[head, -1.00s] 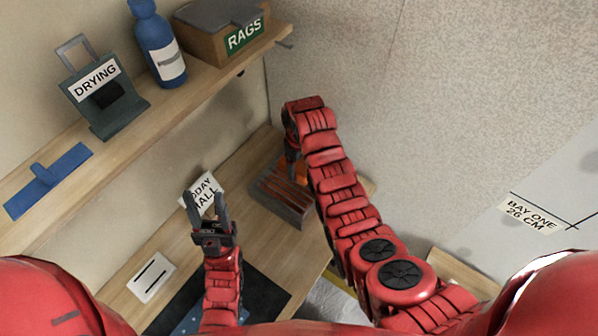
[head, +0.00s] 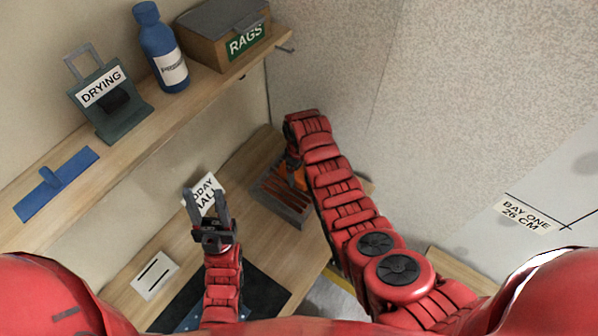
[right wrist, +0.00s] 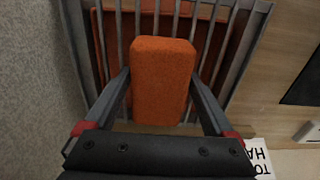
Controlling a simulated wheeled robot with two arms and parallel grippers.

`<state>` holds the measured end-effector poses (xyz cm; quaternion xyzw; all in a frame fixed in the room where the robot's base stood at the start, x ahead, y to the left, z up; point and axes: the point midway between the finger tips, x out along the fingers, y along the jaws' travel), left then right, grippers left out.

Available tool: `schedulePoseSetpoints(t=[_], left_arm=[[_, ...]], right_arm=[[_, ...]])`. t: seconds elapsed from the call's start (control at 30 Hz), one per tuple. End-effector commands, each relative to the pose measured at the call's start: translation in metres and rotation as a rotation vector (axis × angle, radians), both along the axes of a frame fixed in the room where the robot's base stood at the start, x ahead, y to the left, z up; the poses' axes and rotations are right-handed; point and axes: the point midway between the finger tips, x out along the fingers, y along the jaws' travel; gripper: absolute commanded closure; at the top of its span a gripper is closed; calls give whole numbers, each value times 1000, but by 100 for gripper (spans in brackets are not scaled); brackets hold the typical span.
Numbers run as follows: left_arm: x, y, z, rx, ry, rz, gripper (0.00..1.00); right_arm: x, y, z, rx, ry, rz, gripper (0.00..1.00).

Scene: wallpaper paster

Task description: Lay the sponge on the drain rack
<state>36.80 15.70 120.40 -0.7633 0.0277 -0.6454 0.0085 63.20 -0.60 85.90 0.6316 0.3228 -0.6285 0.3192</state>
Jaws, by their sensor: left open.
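The orange sponge (right wrist: 162,80) is between the two fingers of my right gripper (right wrist: 160,76) in the right wrist view, with a finger against each long side. It appears over the grey bars of the drain rack (right wrist: 119,40); I cannot tell whether it touches them. In the head view, the drain rack (head: 280,203) sits at the far end of the bench. The sponge (head: 299,177) shows there only partly, behind my right arm. The right gripper's fingers are mostly hidden in that view. My left gripper (head: 207,195) is open and empty above the bench.
An upper shelf (head: 135,130) on the left holds a drying stand (head: 108,105), a blue bottle (head: 162,50), a rags box (head: 225,35) and a blue tool (head: 55,185). White cards (head: 155,275) and a dark mat (head: 255,298) lie on the bench. A wall stands right of the rack.

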Motion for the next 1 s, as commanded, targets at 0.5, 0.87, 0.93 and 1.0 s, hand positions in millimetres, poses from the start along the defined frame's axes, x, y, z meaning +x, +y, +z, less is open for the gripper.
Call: schedulePoseSetpoints(t=[0.5, 0.87, 0.93, 1.0], left_arm=[[0, 0, -2, 0, 0, 0, 50], [0, 0, -9, 0, 0, 0, 50], [0, 0, -3, 0, -1, 0, 50], [0, 0, 11, 0, -1, 0, 50]], right_arm=[[2, 0, 13, 2, -5, 0, 0], [1, 0, 85, 2, -5, 1, 0], [1, 0, 100, 1, -4, 0, 0], [0, -1, 113, -1, 0, -1, 0]])
